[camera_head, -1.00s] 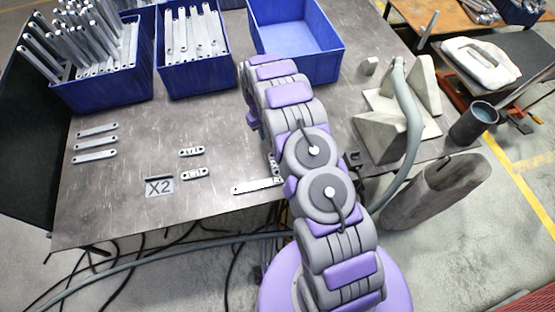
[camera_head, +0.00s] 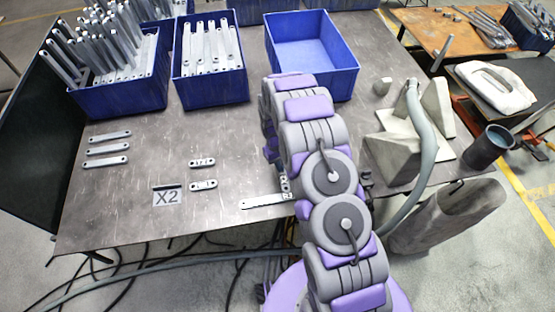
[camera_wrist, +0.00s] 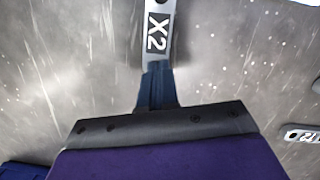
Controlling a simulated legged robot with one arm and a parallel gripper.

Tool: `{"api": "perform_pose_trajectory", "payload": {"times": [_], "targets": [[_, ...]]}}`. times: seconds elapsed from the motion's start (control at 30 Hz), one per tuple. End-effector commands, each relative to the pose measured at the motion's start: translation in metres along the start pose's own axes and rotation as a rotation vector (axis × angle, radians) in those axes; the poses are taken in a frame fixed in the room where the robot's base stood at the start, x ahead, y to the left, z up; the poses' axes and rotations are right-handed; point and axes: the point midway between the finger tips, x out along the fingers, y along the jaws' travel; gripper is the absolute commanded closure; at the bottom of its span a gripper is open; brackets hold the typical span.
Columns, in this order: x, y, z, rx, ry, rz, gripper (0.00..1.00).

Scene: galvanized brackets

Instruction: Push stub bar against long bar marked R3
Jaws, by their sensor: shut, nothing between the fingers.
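A light grey long bar (camera_head: 262,201) lies near the table's front edge, its right end beside my arm, with a small dark mark there too small to read. A short grey piece (camera_head: 285,184) stands out just above that end, mostly hidden by my arm. In the wrist view a grey bar with a black X2 label (camera_wrist: 159,32) reaches down from the top edge. My gripper (camera_wrist: 156,80) is shut and empty, its dark blue fingertips at that bar's lower end; contact cannot be told. Another labelled bar (camera_wrist: 303,135) is cut off at the right. My gripper is hidden in the head view.
Blue bins (camera_head: 210,90) stand at the back, the right one (camera_head: 312,60) empty. Concrete blocks (camera_head: 392,155) and a grey hose (camera_head: 428,130) are right of my arm.

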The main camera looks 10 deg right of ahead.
Motion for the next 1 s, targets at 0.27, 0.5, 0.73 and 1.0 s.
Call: {"api": "perform_pose_trajectory", "payload": {"times": [0.27, 0.5, 0.73, 1.0], "targets": [[0.007, 0.003, 0.035, -0.001, 0.002, -0.004, 1.0], [0.021, 0.005, 0.046, -0.001, 0.003, -0.006, 1.0], [0.026, 0.002, 0.044, -0.002, -0.002, -0.003, 1.0], [0.029, 0.0, 0.044, -0.002, -0.006, -0.005, 1.0]]}}
